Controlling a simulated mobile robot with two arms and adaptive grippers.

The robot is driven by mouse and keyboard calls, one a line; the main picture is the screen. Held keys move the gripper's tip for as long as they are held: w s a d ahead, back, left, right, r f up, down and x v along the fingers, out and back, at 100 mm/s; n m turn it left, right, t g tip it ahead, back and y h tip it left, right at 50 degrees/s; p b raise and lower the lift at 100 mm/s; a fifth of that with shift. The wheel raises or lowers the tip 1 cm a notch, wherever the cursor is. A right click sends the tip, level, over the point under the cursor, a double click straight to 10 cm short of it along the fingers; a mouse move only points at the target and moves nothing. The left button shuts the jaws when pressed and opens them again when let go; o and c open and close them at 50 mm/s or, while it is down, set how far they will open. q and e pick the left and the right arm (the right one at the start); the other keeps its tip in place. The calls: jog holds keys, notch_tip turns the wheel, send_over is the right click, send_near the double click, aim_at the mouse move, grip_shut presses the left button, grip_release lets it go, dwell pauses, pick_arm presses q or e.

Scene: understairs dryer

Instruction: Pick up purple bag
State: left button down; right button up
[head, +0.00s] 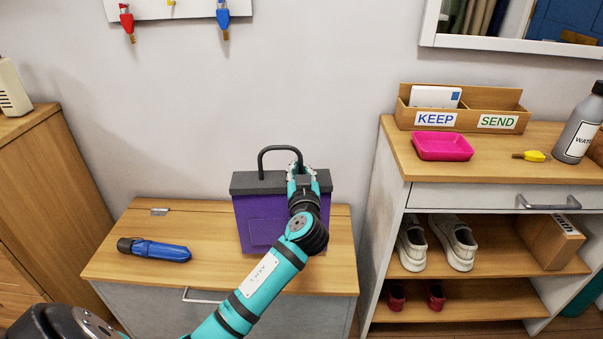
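The purple bag (257,222) stands upright on the low wooden-topped bench. It has a dark grey top band and a dark arched handle (277,149). My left gripper (301,170) is at the right part of the bag's top, by the handle's right leg. My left arm hides the bag's lower right side. My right gripper is not in view.
A blue folded umbrella (160,250) lies left on the bench top (205,222). A wooden cabinet (32,185) stands at left. At right, a taller shelf unit (398,150) holds a pink tray (442,146), a letter organizer (487,98) and a grey bottle (578,130).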

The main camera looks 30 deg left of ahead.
aim_at(245, 190)
pick_arm(q)
jog(key=shift+s+a, duration=0.15)
jog(key=shift+s, duration=0.3)
jog(key=s+a, duration=0.1)
jog(key=s, duration=0.3)
jog(key=s+a+r, duration=0.1)
jog(key=s, duration=0.4)
jog(key=s+a+p, duration=0.1)
jog(key=s+a, duration=0.1)
jog(key=s, duration=0.3)
jog(key=shift+s+r, duration=0.1)
jog(key=shift+r, duration=0.15)
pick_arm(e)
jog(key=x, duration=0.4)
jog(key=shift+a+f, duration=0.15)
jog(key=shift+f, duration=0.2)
